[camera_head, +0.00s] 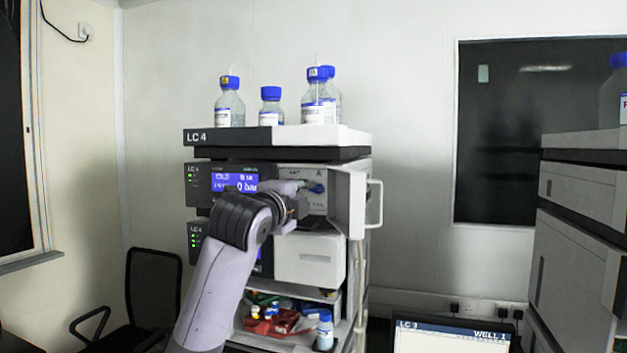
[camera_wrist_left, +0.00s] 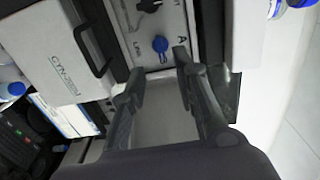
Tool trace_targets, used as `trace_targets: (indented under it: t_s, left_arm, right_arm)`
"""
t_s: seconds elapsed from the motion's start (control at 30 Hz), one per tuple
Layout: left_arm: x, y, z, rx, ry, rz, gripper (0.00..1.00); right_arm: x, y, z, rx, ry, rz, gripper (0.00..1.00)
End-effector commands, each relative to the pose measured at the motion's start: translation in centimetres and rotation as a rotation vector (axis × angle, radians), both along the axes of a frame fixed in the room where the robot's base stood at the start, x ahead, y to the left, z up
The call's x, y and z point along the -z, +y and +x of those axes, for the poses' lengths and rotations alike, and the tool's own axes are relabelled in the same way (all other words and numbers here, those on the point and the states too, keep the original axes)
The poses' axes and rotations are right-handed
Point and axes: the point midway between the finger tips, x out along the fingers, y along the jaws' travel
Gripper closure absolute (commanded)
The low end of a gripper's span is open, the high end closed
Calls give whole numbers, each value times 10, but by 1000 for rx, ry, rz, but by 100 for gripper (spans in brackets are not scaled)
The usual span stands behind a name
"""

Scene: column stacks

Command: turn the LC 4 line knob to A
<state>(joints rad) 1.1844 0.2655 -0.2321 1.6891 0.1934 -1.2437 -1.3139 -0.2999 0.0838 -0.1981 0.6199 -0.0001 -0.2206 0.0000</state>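The LC 4 stack stands in the middle of the head view. The blue line knob (camera_head: 317,188) sits on its upper light panel, just right of my left gripper (camera_head: 298,195). In the left wrist view the knob (camera_wrist_left: 160,44) shows whole on the white panel, between printed "LINE" and "A" marks. My left gripper (camera_wrist_left: 159,64) is open, its two dark fingers apart and pointed at the knob. The knob appears just beyond the fingertips; contact cannot be made out. Which mark the knob points to is unclear. My right gripper is out of view.
An open panel door (camera_head: 347,202) stands right of the knob. Blue-capped bottles (camera_head: 270,107) stand on top of the stack. A shelf below holds a red tray and small bottles. A laptop (camera_head: 450,337) is at the lower right, and another stack (camera_head: 575,240) stands at the far right.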

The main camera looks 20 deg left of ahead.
Motion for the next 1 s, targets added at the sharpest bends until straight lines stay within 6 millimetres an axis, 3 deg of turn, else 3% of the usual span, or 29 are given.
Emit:
trace_targets:
  t_s: [0.03, 0.2, 0.4, 0.8, 1.0]
  left_arm:
    - [-5, -1, 12, 0, 5, -2, 72]
    - [-4, -1, 46, -1, 4, -2, 72]
    - [-2, -2, 69, 0, 1, -2, 72]
    - [0, -3, 75, 0, -1, 0, 72]
    - [0, -2, 75, 0, -1, 0, 86]
  right_arm:
    - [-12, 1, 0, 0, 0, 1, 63]
    - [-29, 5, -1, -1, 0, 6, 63]
    - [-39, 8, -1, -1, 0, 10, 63]
    - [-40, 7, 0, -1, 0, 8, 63]
    - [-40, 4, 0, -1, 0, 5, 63]
